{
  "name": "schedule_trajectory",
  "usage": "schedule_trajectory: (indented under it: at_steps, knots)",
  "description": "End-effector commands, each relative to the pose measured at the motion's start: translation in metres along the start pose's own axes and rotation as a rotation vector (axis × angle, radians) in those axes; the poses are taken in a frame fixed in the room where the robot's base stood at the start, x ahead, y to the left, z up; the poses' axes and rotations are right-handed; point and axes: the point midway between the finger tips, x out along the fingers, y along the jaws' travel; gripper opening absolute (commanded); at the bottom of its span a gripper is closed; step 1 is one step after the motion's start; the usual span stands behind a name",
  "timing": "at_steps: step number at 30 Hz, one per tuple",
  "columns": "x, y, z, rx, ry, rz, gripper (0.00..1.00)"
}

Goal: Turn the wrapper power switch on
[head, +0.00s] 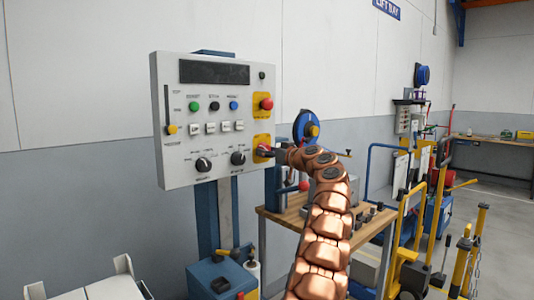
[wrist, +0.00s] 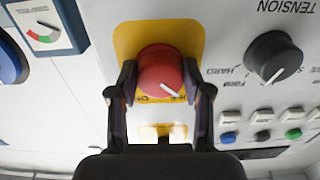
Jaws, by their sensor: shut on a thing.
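The wrapper power switch is a red rotary knob (head: 263,150) on a yellow plate at the lower right of the grey control panel (head: 168,70). In the wrist view the red knob (wrist: 160,66) fills the space between my two dark fingers. My gripper (wrist: 160,80) is shut on the knob, one finger on each side. The knob's white mark points down and to the right in that view. The lettering on the yellow plate is partly hidden. In the head view my gripper (head: 274,151) reaches the knob from the right, and my copper arm hides part of the bench.
A red button (head: 266,104) on another yellow plate sits above the switch. A black tension knob (wrist: 272,57) is close beside it in the wrist view. Below right stands a wooden bench (head: 280,222). Yellow posts (head: 478,222) and carts crowd the right side.

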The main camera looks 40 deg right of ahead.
Motion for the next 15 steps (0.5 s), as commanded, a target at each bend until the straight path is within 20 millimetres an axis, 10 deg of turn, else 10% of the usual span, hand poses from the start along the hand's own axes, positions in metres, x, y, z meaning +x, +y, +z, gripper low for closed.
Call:
schedule_trajectory:
  at_steps: [15]
  knots:
    - [0.0013,-0.0019,-0.0015,0.154,-0.002,-0.001,0.14]
